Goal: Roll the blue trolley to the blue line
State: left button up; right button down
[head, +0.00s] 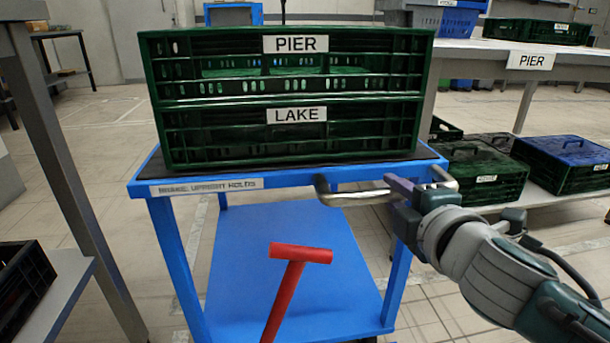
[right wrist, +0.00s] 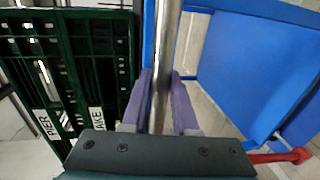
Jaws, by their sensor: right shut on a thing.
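The blue trolley (head: 255,275) stands in front of me, with a blue top and a lower blue deck. Two stacked dark green crates rest on its top, labelled PIER (head: 365,75) above and LAKE (head: 365,138) below. A metal handle bar (head: 350,197) runs along its near edge. My right gripper (head: 398,190) is shut around the bar toward its right end; the right wrist view shows the bar (right wrist: 162,60) between the purple fingers (right wrist: 160,105). A red T-headed brake lever (head: 285,295) leans a little right at the front. My left gripper and the blue line are not in view.
A label on the trolley edge (head: 207,186) reads that the brake holds upright. Right stands a table (head: 480,48) marked PIER, with crates on a low shelf (head: 535,195). A grey table leg (head: 62,150) is close on the left. Tiled floor shows between.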

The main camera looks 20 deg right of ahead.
jog(key=shift+s, duration=0.15)
jog(key=c, duration=0.7)
grip_release()
jog(key=shift+s+a+r, duration=0.1)
jog(key=shift+s, duration=0.15)
jog(key=p+v, duration=0.2)
jog(key=v, duration=0.7)
jog(key=shift+s, duration=0.15)
